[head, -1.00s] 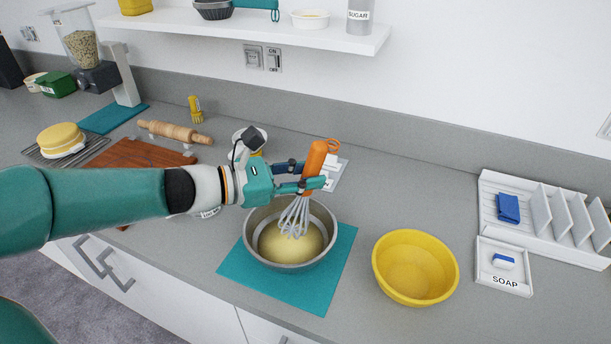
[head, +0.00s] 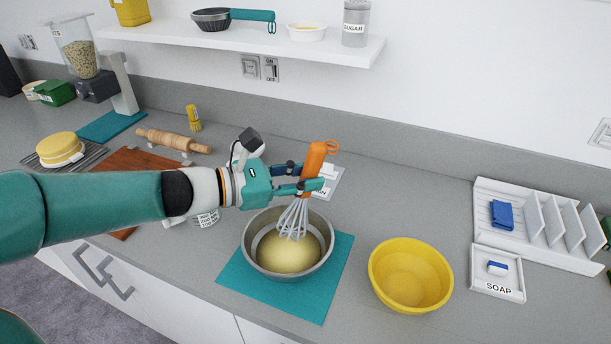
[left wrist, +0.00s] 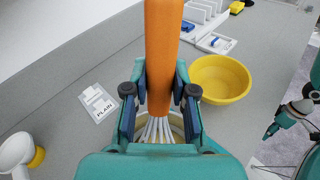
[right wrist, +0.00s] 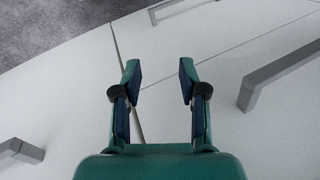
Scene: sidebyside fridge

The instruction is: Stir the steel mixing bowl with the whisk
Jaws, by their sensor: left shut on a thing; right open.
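The steel mixing bowl (head: 256,264) stands on a teal mat (head: 338,262) near the counter's front edge, with pale yellow batter (head: 285,257) inside. My left gripper (head: 312,186) is shut on the orange handle of the whisk (head: 314,160), which is close to upright. The whisk's grey wires (head: 292,218) reach down into the bowl at the batter. In the left wrist view the orange handle (left wrist: 160,60) sits between the fingers, and the bowl is mostly hidden behind the gripper. My right gripper (right wrist: 160,85) is open and empty in front of the cabinet fronts, outside the head view.
A yellow bowl (head: 378,275) stands right of the mat. A soap dish (head: 490,285) and a white rack (head: 560,243) are farther right. A cutting board (head: 125,163) and rolling pin (head: 172,141) lie left, near my left arm. A shelf (head: 240,43) hangs above.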

